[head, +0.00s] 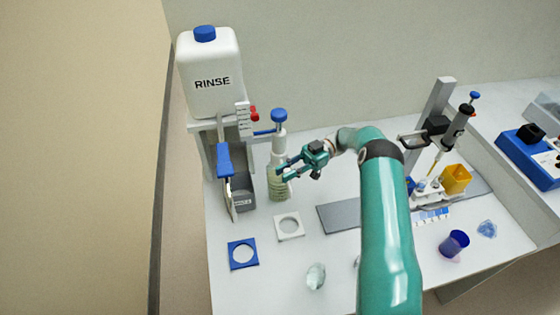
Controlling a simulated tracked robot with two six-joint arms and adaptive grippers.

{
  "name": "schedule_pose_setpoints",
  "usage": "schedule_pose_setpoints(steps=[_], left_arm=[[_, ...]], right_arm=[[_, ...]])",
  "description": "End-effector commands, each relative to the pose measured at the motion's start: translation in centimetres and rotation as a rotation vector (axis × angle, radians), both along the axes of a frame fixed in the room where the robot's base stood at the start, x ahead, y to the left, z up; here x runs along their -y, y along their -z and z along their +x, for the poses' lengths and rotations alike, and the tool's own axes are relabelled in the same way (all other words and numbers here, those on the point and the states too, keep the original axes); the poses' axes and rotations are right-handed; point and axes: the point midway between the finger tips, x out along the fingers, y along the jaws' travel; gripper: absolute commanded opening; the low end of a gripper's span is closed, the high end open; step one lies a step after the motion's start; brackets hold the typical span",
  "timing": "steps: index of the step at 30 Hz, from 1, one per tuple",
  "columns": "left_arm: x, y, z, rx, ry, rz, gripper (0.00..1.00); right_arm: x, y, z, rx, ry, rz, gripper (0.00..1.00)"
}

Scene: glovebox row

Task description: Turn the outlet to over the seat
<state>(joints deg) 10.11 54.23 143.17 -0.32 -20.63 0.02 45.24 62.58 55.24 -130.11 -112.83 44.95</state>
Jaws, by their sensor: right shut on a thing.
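A dispenser bottle (278,188) with pale green contents stands upright beside the rinse stand. It has a white upper body and a blue top knob (279,115). A thin blue outlet (264,132) sticks out to the left from its top, toward the stand. A white square ring (289,226) and a blue square ring (243,254) lie on the bench in front; I cannot tell which is the seat. My left gripper is not in view.
A white RINSE tank (210,75) sits on a stand with a blue lever (225,159) at left. A grey plate (340,217) and a clear lump (316,276) lie on the bench. A pipette (460,125), yellow box (456,179) and purple-blue cup (454,244) are at right.

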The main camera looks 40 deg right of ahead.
Motion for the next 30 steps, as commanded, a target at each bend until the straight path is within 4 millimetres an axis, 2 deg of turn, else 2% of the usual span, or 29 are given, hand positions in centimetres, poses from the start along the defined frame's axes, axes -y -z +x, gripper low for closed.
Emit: schedule_pose_setpoints(steps=[1, 15, 16, 20, 30], left_arm=[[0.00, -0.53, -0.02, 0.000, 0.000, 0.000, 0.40], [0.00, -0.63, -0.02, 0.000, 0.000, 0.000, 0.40], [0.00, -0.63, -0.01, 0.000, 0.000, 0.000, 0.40], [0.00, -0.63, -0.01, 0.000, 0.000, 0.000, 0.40], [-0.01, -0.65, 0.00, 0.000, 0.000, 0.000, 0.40]], right_arm=[[0.30, -0.63, 0.07, 0.011, 0.005, 0.000, 0.00], [0.49, -0.47, -0.18, 0.011, -0.003, 0.000, 0.00], [0.49, -0.47, -0.20, 0.011, -0.003, 0.000, 0.25], [0.46, -0.34, -0.25, 0.008, -0.003, 0.001, 0.47], [0.43, -0.33, -0.30, 0.005, -0.003, 0.000, 0.47]])
